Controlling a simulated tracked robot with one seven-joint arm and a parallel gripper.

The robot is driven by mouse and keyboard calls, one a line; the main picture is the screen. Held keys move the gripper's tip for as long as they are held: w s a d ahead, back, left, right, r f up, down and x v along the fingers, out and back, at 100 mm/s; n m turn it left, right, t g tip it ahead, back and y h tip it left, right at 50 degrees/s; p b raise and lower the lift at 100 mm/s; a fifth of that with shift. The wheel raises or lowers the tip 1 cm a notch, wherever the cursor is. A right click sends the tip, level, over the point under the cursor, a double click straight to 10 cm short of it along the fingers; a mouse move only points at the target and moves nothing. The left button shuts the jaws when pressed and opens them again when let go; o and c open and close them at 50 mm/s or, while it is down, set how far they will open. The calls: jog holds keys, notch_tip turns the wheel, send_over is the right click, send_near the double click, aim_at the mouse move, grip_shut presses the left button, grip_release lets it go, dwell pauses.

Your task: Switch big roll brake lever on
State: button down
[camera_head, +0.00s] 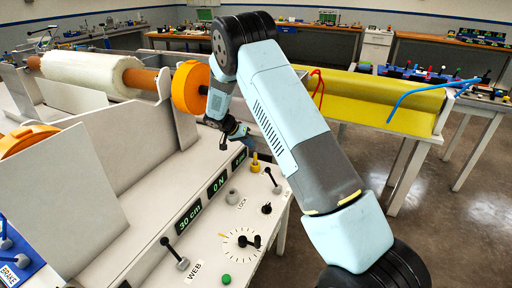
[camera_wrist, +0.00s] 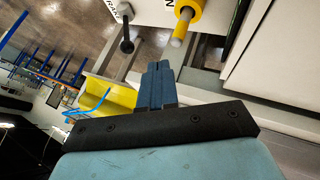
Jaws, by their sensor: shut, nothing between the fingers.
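A black-knobbed lever (camera_wrist: 127,45) stands beside a label partly reading "RAKE" in the wrist view. A small lever (camera_head: 272,180) stands right of a yellow knob (camera_head: 255,163) in the head view and appears to be the same one. The yellow knob (camera_wrist: 188,15) also shows in the wrist view. My gripper (camera_head: 241,134) is over the far end of the white control panel, behind the yellow knob. In the wrist view its blue fingers (camera_wrist: 158,66) are shut and empty, apart from both lever and knob. Whether this lever serves the big roll cannot be told.
A white roll (camera_head: 92,73) on an orange-brown core sits at the upper left, with an orange disc (camera_head: 190,88) at its end. Another "BRAKE" label (camera_head: 12,274) is on a blue panel at lower left. A yellow trough (camera_head: 370,100) stands behind my arm.

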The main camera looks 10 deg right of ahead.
jog(key=d+f, duration=0.6)
jog(key=d, duration=0.3)
jog(key=shift+s, duration=0.15)
